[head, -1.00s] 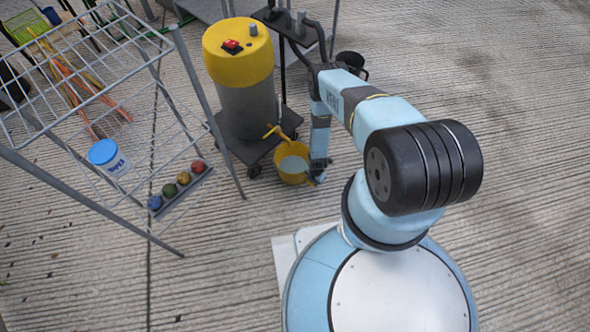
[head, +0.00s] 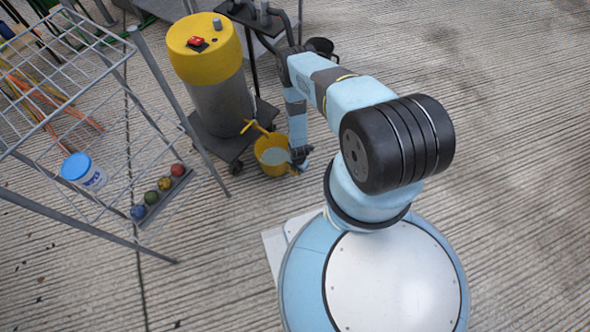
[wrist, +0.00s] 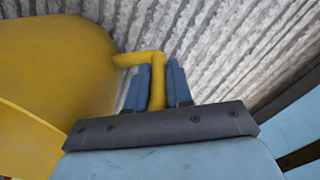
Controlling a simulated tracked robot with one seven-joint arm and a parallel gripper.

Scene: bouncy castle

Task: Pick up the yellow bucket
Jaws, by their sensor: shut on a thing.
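The yellow bucket (head: 276,169) is beside the base of the grey cylinder machine in the head view, with something pale inside and a yellow piece sticking up at its upper left. My gripper (head: 300,158) is at the bucket's right side. In the wrist view, the bucket's yellow wall (wrist: 60,75) fills the left. My gripper's blue fingers (wrist: 157,88) are shut on a bent yellow handle that reaches out from the bucket. I cannot tell whether the bucket touches the ground.
The yellow-topped cylinder machine (head: 215,85) on its dark wheeled base stands close to the bucket's left. A wire rack (head: 95,75) stands further left, with a blue-lidded tub (head: 84,171) and a row of coloured balls (head: 165,184). Bare ribbed ground (head: 510,150) is clear at the right.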

